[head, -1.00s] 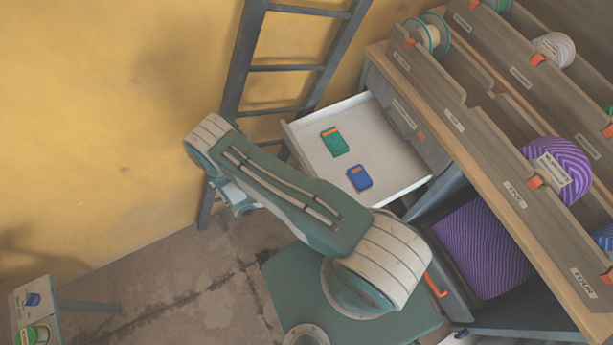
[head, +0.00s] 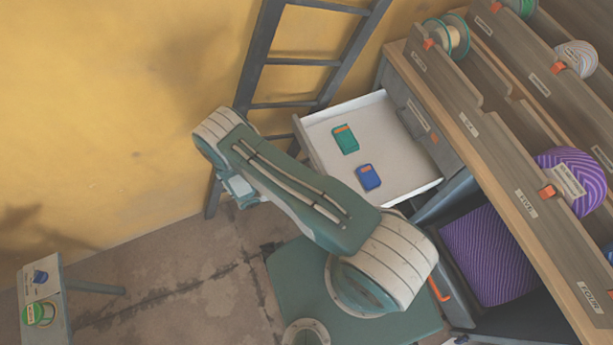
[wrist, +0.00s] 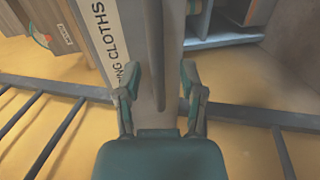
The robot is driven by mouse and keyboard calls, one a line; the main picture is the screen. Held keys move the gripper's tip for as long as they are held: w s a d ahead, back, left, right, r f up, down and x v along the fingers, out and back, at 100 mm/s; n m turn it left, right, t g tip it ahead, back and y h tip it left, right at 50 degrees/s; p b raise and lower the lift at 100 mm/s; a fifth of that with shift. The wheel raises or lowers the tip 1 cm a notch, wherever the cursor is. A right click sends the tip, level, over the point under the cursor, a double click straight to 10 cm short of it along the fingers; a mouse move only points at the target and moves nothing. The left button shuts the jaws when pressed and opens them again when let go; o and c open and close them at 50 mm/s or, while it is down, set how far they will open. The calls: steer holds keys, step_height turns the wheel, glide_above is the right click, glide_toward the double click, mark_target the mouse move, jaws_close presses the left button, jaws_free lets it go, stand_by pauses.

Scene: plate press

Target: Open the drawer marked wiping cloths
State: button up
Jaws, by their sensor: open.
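A pale drawer (head: 402,178) stands pulled out from the wooden-topped cabinet in the head view. A green box (head: 345,139) and a blue box (head: 368,177) lie inside it. In the wrist view, a drawer front (wrist: 139,15) carries a white label (wrist: 112,40) whose visible words end in "CLOTHS". A grey bar-like handle (wrist: 157,50) runs along that front. My gripper (wrist: 159,72) is open, with one finger on each side of the handle; contact cannot be told.
A dark ladder (head: 303,62) leans on the yellow wall behind the drawer. A lower compartment holds a purple striped thing (head: 486,255). The cabinet top (head: 500,175) carries racks with spools and yarn.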

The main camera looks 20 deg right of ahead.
steer(key=w+v, duration=0.1)
steer(key=v, duration=1)
steer(key=shift+s, duration=0.45)
steer(key=shift+a, duration=0.15)
steer(key=w+d+r+m+g+y, duration=0.1)
steer(key=w+r+y, duration=0.15)
steer(key=r, duration=0.75)
steer(key=w+d+r+g+y, duration=0.1)
steer(key=d+r+y, duration=0.15)
steer(key=r, duration=0.75)
steer(key=w+r+m+g+y, duration=0.15)
steer(key=r+y, duration=0.25)
steer(key=r, duration=0.7)
steer(key=s+d+r+t+y, duration=0.3)
steer(key=s+d+r+t, duration=0.1)
steer(key=s+r, duration=0.4)
steer(key=s+d+r+n+t+y, duration=0.1)
steer(key=s+d+r+t+y, duration=0.2)
steer(key=s+r, duration=0.5)
step_height(320, 180, up, 4)
steer(key=shift+s+d+r+t+y, duration=0.15)
steer(key=shift+d+t+y, duration=0.2)
steer(key=shift+d, duration=0.5)
